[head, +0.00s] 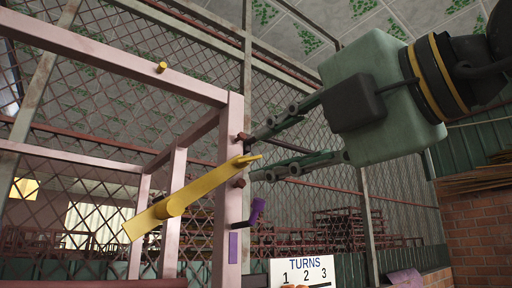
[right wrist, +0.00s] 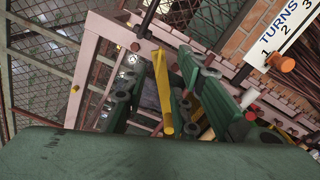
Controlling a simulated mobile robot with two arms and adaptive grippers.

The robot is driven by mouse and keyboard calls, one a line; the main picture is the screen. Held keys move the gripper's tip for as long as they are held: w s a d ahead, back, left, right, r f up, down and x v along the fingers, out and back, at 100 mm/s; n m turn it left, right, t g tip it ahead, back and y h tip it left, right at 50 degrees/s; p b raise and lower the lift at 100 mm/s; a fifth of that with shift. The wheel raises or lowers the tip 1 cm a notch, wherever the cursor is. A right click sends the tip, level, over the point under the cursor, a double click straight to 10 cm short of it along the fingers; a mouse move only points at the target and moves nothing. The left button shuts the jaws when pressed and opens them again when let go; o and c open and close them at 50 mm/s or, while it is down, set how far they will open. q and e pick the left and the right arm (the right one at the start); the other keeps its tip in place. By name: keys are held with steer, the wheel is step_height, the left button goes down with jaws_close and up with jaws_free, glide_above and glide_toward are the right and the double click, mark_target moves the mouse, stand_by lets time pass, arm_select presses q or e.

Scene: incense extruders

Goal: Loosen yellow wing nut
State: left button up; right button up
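The yellow wing nut (head: 170,207) is a long flat bar with a round hub, on the front post of a pink frame. It slants from lower left to upper right. My right gripper (head: 251,157) reaches in from the right, its two green fingers spread apart. The bar's upper right end lies between the fingertips. In the right wrist view, the yellow bar (right wrist: 162,95) shows between the fingers of my right gripper (right wrist: 168,85), with gaps visible beside it. I cannot tell whether either finger touches it. My left gripper is not in view.
The pink frame (head: 228,200) stands close to the fingers, with small reddish-brown pegs on its post. A purple lever (head: 257,210) is just below the lower finger. A white TURNS sign (head: 302,270) marked 1, 2, 3 is lower down. A small yellow knob (head: 162,67) sits on the top beam.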

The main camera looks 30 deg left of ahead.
mark_target(250, 159)
steer(key=p+x, duration=0.1)
steer(key=x, duration=0.3)
steer(key=shift+a+r+p, duration=0.15)
steer(key=shift+a+p, duration=0.05)
steer(key=shift+p, duration=0.2)
steer(key=shift+w+a, duration=0.1)
steer(key=shift+a, duration=0.35)
steer(key=shift+d, duration=0.1)
jaws_close()
